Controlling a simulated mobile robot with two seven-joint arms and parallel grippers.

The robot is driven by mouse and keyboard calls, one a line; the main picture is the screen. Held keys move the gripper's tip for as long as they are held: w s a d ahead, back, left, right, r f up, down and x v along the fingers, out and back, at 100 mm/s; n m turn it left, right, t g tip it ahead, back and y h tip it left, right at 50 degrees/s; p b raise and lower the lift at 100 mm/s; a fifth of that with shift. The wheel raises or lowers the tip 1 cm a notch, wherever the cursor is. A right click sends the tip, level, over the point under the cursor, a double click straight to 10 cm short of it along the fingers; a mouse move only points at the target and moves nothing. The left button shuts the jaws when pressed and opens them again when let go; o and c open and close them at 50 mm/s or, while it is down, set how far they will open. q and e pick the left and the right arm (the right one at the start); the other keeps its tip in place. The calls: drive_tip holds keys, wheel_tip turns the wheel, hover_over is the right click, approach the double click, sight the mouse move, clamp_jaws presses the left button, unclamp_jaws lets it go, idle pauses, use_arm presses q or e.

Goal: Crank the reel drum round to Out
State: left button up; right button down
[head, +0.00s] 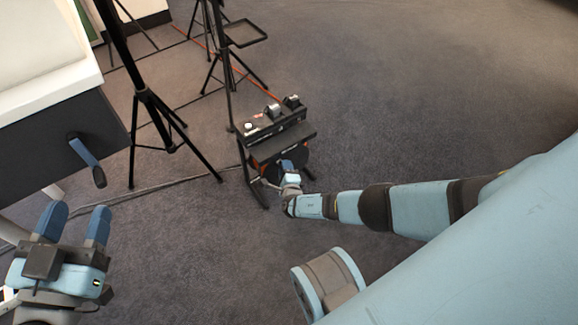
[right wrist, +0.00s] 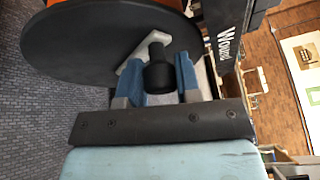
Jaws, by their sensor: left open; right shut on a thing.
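The reel drum (right wrist: 80,45), a black disc with orange behind it, fills the upper left of the right wrist view. A grey crank arm (right wrist: 131,72) on its face ends in a black knob (right wrist: 157,74). My right gripper (right wrist: 158,88) is shut on this knob, one blue finger on each side. In the head view, the dark reel stand (head: 283,150) is on the floor, with my right gripper (head: 289,172) at its front, hiding most of the crank. The word "Wound" shows on the frame. My left gripper (head: 76,216) is open and empty, far left of the stand.
Floor right of the reel is clear.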

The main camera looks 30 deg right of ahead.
drive_tip(key=shift+a, duration=0.1)
drive_tip(key=c, duration=0.8)
unclamp_jaws()
drive_tip(key=shift+s, duration=0.1)
